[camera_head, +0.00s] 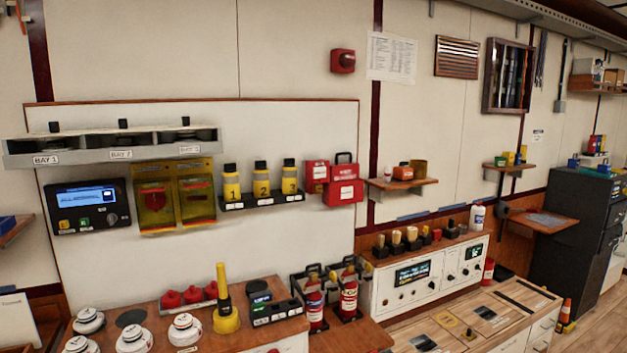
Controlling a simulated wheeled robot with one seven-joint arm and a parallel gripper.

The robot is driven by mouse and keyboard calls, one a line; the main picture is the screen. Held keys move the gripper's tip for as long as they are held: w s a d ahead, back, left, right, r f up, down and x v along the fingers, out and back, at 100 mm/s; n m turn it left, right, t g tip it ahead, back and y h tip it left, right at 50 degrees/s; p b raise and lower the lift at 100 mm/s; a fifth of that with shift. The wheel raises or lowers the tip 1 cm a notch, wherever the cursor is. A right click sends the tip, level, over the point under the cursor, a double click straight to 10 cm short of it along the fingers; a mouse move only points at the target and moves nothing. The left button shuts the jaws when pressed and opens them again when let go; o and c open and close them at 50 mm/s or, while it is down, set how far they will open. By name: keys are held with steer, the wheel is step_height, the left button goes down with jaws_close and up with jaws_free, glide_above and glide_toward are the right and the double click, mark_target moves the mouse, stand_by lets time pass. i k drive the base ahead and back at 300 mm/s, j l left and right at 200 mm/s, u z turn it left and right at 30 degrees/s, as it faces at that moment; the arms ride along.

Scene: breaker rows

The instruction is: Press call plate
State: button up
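No part is clearly labelled as the call plate. Two amber see-through covers, a left one (158,218) and a right one (200,212), hang side by side on the white wall board. Red parts show behind them, clearest in the left one. I cannot tell whether the covers are lifted or closed. My gripper is not in view.
Left of the covers is a black panel with a lit screen (87,194). A grey bay shelf (75,156) juts out above. Yellow numbered bottles (261,183) and red boxes (344,191) are to the right.

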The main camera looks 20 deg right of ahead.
mark_target(319, 171)
steer(key=i+l+u, duration=0.3)
steer(key=i+l, duration=0.35)
steer(key=i, duration=0.15)
steer(key=i+l+u, duration=0.3)
steer(key=i+l, duration=0.45)
steer(key=l, duration=0.05)
